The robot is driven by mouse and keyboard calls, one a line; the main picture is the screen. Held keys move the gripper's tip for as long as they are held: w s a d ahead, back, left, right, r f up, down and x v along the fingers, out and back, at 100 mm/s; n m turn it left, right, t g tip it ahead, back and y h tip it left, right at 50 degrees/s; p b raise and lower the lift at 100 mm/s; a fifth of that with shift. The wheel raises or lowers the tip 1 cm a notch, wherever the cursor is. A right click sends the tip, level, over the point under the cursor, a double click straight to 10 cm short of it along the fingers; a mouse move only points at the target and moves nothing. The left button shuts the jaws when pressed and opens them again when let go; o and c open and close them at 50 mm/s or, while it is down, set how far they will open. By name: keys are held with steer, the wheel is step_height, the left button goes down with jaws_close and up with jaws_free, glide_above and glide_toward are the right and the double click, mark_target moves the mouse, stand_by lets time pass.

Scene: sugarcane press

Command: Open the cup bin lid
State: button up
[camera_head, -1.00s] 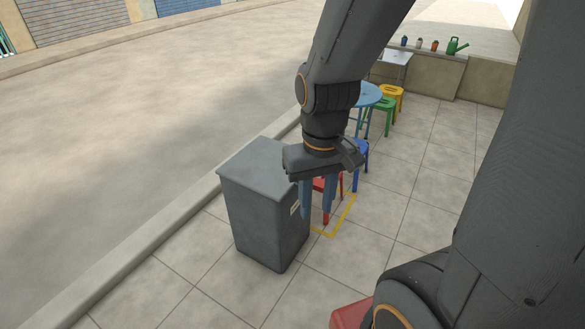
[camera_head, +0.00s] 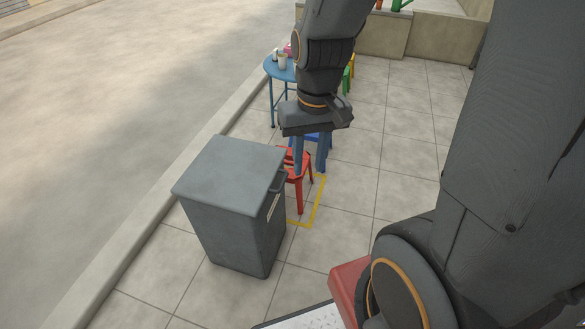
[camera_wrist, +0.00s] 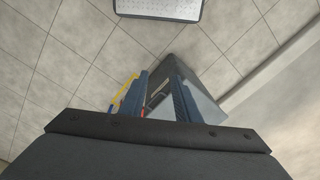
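The grey cup bin (camera_head: 235,230) stands on the paving left of centre in the head view. Its flat lid (camera_head: 230,172) is shut. A dark handle (camera_head: 279,182) sticks out at the lid's right edge, above a pale label (camera_head: 273,206). My gripper (camera_head: 309,170) points down to the right of the bin, apart from the handle in the picture. Its two blue-grey fingers are spread with nothing held. In the wrist view the bin (camera_wrist: 190,72) shows beyond and between the fingers (camera_wrist: 157,72), partly hidden by the right one.
A red stool (camera_head: 301,185) stands behind the fingers, by yellow floor marking (camera_head: 317,203). A blue stool and a blue round table (camera_head: 275,70) with cups are farther back. A kerb (camera_head: 135,245) runs left of the bin. Paving at right centre is clear.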

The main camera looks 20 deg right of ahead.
steer(key=w+f+m, duration=0.3)
steer(key=w+f, duration=0.6)
steer(key=w, duration=0.4)
steer(key=m+t+y+b, duration=0.1)
steer(key=m, duration=0.2)
glide_toward(284, 179)
steer(key=shift+w+a+f, duration=0.15)
steer(key=shift+f, duration=1.1)
steer(key=shift+w+a+f, duration=0.1)
steer(key=shift+w+f, duration=0.05)
steer(key=shift+f, duration=1.1)
steer(key=shift+w+a+f, duration=0.1)
steer(key=shift+a+f, duration=0.05)
steer(key=shift+f, duration=1.15)
jaws_close()
